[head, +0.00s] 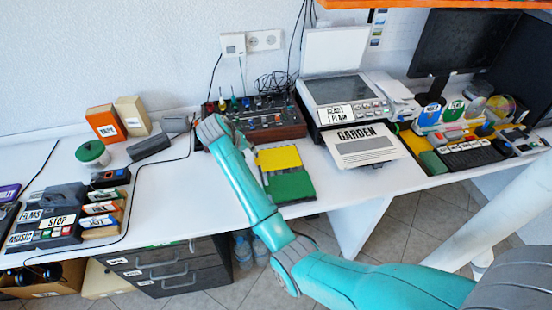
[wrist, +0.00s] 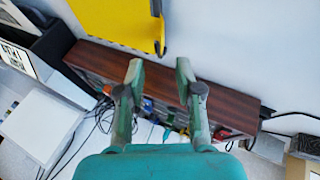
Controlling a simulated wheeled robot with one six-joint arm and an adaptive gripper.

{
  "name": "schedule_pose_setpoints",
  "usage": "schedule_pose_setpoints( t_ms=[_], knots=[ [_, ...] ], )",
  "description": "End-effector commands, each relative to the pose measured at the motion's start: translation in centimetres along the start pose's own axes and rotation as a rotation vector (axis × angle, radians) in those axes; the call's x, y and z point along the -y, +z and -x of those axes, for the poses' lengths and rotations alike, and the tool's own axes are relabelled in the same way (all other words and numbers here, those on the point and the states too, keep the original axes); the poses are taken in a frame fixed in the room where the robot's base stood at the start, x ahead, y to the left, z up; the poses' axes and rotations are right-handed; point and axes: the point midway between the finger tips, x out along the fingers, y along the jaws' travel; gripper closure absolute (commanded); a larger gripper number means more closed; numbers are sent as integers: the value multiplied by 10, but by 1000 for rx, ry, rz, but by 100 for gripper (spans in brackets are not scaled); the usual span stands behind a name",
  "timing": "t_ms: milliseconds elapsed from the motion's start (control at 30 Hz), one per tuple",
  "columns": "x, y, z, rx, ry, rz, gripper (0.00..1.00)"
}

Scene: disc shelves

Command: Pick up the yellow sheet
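The yellow sheet (head: 279,158) lies on the white table, at the back of a green sheet or pad (head: 290,187). In the wrist view a yellow surface (wrist: 112,18), which looks like the same sheet, shows at the top edge, partly cut off. My gripper (wrist: 160,76) is open, with two separate fingers and nothing seen between them. Its fingertips appear below the yellow surface in the picture, over the wooden-sided rack, apart from the sheet. In the head view my arm reaches past the left side of the sheet, and the fingers cannot be made out.
The wooden-sided rack (head: 262,119) of knobs and small tools stands behind the sheet. A printer (head: 342,98) with a printed GARDEN page (head: 364,145) is to the right. Boxes (head: 105,123) and a labelled device (head: 52,220) are at left. Bare table (head: 165,190) lies left of my arm.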

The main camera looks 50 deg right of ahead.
Motion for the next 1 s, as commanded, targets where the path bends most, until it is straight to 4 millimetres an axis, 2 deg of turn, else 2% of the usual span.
schedule_pose_setpoints(
  t_ms=[333,667,800,833,1000],
  knots=[
    [3,6,-43,1,0,-1,65],
    [4,6,-50,-1,-1,0,65],
    [4,6,-50,-1,-1,0,96],
    [4,6,-50,-1,-1,0,100],
    [4,6,-50,0,-1,0,100]
  ],
)
